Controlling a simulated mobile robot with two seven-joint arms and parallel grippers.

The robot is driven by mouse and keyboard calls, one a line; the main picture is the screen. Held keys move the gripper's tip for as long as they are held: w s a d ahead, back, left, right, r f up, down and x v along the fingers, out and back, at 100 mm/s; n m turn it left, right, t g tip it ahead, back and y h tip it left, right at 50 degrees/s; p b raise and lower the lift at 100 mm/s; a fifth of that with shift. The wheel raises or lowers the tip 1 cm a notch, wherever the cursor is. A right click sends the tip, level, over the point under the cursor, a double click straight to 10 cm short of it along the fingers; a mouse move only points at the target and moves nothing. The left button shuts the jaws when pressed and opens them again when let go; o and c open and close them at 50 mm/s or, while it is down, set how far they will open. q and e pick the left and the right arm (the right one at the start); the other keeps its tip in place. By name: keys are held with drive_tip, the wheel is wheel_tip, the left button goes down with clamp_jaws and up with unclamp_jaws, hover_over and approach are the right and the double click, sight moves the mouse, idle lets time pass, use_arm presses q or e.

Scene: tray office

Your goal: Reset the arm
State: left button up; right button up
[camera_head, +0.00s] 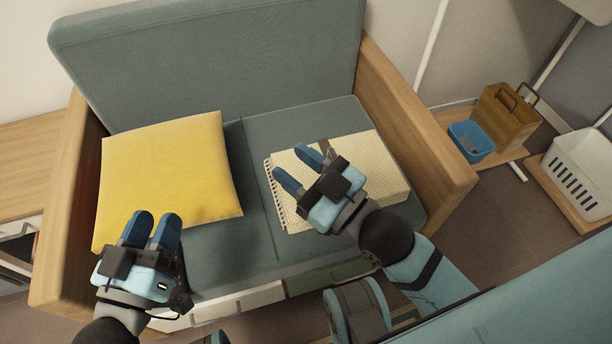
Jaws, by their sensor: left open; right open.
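My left gripper (151,229) is at the lower left, over the front edge of the seat and the lower part of the yellow cushion. Its two blue fingers point up in the picture, with a narrow gap between them; it is open and empty. My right gripper (293,166) is over the seat's right side, in front of a cream spiral-bound pad (352,157). Its fingers are apart and nothing shows between them. The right gripper hides part of the pad; whether it touches the pad cannot be told.
A grey-green sofa (225,65) with wooden armrests (405,115) holds the yellow cushion (165,170) and the pad. At right are a blue bin (471,141), a brown bag (507,116) and a white basket (580,172). A wooden cabinet (35,160) stands at left.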

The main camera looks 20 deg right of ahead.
drive_tip(key=f+m, duration=0.1)
drive_tip(key=m, duration=0.1)
drive_tip(key=s+d+f+m+g+h, duration=0.1)
drive_tip(key=m, duration=0.1)
drive_tip(key=shift+s, duration=0.2)
drive_tip(key=shift+r, duration=0.15)
